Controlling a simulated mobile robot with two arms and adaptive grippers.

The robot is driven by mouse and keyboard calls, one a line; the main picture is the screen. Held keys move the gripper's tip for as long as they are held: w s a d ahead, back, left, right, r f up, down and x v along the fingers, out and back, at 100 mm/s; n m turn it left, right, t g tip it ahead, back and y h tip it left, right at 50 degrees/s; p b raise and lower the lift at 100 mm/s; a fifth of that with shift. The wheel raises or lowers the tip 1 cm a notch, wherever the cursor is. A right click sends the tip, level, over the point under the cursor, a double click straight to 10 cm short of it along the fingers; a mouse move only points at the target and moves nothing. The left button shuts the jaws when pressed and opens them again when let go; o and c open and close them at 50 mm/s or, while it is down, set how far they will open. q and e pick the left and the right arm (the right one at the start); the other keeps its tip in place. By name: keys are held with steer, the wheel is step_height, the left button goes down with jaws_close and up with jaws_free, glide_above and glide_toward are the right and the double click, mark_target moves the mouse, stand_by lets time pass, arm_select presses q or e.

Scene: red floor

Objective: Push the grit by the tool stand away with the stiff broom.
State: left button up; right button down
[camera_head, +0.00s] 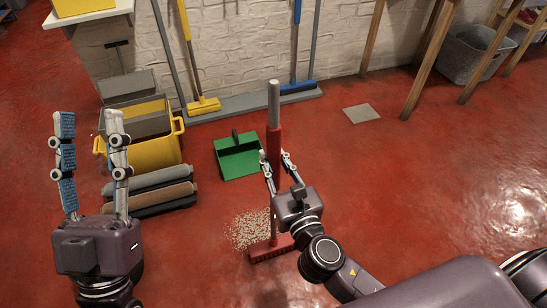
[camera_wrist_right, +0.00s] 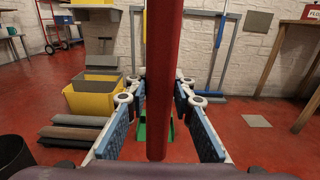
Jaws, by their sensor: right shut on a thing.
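The stiff broom (camera_head: 274,135) is red with a grey handle end and stands nearly upright. Its red head (camera_head: 266,250) is on the floor. My right gripper (camera_head: 276,160) is shut on the broom's handle; the red shaft (camera_wrist_right: 163,60) runs between its fingers in the right wrist view. The grit (camera_head: 249,228) is a pale speckled patch on the floor, just behind the broom head at its left part. The tool stand (camera_head: 235,102) is a grey base along the wall. My left gripper (camera_head: 88,118) is open and empty at the left.
A green dustpan (camera_head: 238,158) lies beyond the grit. A yellow bucket (camera_head: 152,150) and rolled mats (camera_head: 150,190) stand left of it. A grey floor plate (camera_head: 361,113) and wooden table legs (camera_head: 425,70) are at the back right. The right floor is clear.

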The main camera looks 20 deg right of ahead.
arm_select(q)
steer(key=shift+s+r, duration=0.2)
steer(key=shift+s, duration=0.05)
arm_select(e)
steer(key=shift+w, duration=0.15)
arm_select(q)
steer(key=w+f+g+y+p, duration=0.1)
steer(key=w+f+g, duration=0.2)
steer(key=w+f, duration=0.1)
steer(key=shift+w+d+f, duration=0.2)
steer(key=shift+w+f, duration=0.15)
steer(key=shift+f, duration=0.55)
arm_select(e)
steer(key=shift+w+f, duration=0.15)
steer(key=shift+w, duration=1.85)
arm_select(q)
steer(key=shift+g, duration=0.3)
arm_select(e)
steer(key=shift+w, duration=0.1)
